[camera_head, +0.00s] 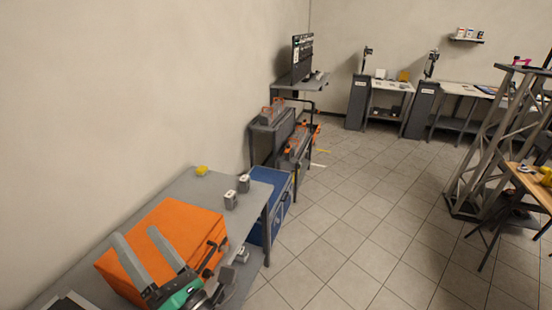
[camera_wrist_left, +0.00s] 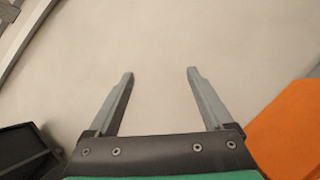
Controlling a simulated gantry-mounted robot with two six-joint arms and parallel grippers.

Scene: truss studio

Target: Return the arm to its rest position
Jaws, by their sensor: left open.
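My left gripper (camera_head: 135,238) is in the lower left of the head view, in front of the orange box as seen from the head. Its two grey fingers are spread apart with nothing between them. In the left wrist view, the same gripper (camera_wrist_left: 160,75) is open and empty, facing a plain pale surface. My right gripper does not show in either view.
The orange box (camera_head: 187,222) stands on a grey table (camera_head: 225,196); orange also shows in the left wrist view (camera_wrist_left: 290,125). A blue cabinet (camera_head: 283,202) stands beyond. Tiled floor at right is mostly clear.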

